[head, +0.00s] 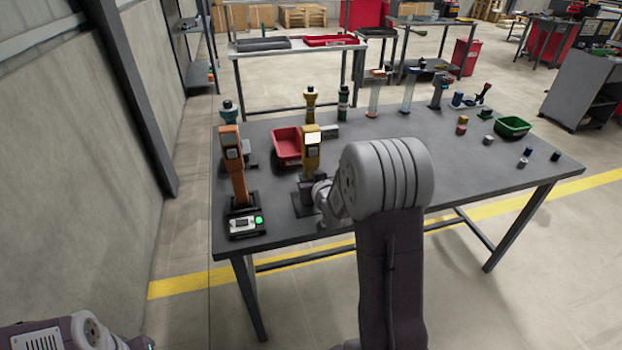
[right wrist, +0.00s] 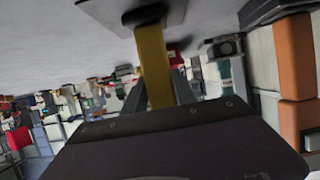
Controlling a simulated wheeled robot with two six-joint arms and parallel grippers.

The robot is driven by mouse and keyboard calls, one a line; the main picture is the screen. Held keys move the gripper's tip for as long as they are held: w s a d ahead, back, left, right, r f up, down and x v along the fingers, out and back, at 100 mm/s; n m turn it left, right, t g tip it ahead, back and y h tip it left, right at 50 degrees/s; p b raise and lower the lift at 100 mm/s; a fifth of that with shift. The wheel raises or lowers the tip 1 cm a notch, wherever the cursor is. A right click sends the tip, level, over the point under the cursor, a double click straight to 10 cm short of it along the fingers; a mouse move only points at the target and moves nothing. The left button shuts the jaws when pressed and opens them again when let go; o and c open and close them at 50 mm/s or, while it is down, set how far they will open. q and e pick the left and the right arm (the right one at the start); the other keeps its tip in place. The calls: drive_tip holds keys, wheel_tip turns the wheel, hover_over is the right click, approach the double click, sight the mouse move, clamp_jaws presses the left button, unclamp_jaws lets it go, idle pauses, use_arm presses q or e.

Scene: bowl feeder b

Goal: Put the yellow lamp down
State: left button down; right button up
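The yellow lamp (head: 311,150) is upright at the front of the grey table, with a lit pale panel near its top. Its dark square base (head: 303,205) is partly hidden by my right arm. In the right wrist view, which is upside down, the yellow post (right wrist: 155,70) runs between the two fingers of my right gripper (right wrist: 160,88), which look closed against its sides. A dark plate (right wrist: 130,12) lies at the post's foot. I cannot tell whether the base touches the table. My left arm shows at the bottom left of the head view, its gripper out of view.
A red bin (head: 287,146) is close behind. Several tools, a green bin (head: 513,127) and small cylinders occupy the right. The table's front right is clear.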

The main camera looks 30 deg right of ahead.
drive_tip(key=o, duration=0.3)
drive_tip(key=shift+o, duration=0.2)
drive_tip(key=shift+r, duration=0.2)
drive_tip(key=shift+s+r+p, duration=0.2)
drive_tip(key=shift+s+p, duration=0.1)
drive_tip(key=b+v, duration=0.5)
drive_tip(key=v, duration=0.6)
drive_tip(key=shift+s+a, duration=0.1)
drive_tip(key=shift+s, duration=0.05)
